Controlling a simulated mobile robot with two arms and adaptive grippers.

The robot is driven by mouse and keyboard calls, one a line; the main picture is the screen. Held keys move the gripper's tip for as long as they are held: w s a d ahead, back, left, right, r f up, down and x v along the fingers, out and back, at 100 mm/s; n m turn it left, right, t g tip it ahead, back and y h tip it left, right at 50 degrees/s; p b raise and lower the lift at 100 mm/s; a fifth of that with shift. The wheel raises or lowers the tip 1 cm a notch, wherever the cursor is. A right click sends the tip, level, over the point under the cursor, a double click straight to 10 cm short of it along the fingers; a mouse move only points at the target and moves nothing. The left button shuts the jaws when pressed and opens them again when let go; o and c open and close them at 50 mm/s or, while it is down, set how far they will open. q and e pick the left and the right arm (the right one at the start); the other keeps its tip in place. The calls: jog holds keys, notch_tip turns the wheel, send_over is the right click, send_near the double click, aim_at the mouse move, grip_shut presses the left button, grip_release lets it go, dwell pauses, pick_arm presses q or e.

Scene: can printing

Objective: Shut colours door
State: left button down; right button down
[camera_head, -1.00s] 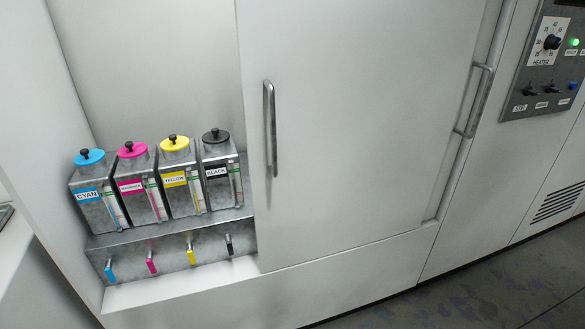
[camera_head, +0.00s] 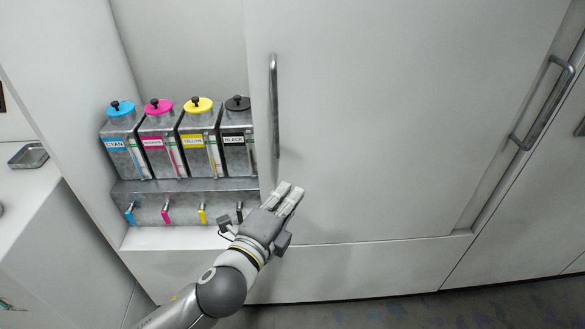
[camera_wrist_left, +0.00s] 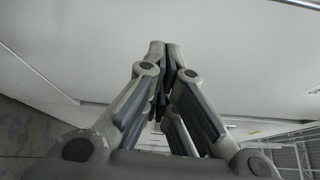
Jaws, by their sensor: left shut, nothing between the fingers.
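The white sliding door (camera_head: 390,130) of the colours cabinet stands partly open, with the opening on its left. Its vertical metal handle (camera_head: 274,105) is near the door's left edge. My left gripper (camera_head: 288,192) is in front of the door's lower left part, just below the handle's lower end. In the left wrist view the gripper's fingers (camera_wrist_left: 167,50) are together and empty, with a pale surface beyond. I cannot tell whether the fingertips touch the door. My right gripper is not in view.
In the opening stand cyan (camera_head: 118,145), magenta (camera_head: 160,145), yellow (camera_head: 200,145) and black (camera_head: 238,145) ink tanks on a metal shelf with small taps below. Another handle (camera_head: 543,103) is at the right. A small metal tray (camera_head: 28,155) lies on the left counter.

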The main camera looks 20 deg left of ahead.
pick_arm(q)
jog(key=w+a+p, duration=0.2)
jog(key=w+p, duration=0.1)
jog(key=w, duration=0.5)
jog(key=shift+w+a, duration=0.4)
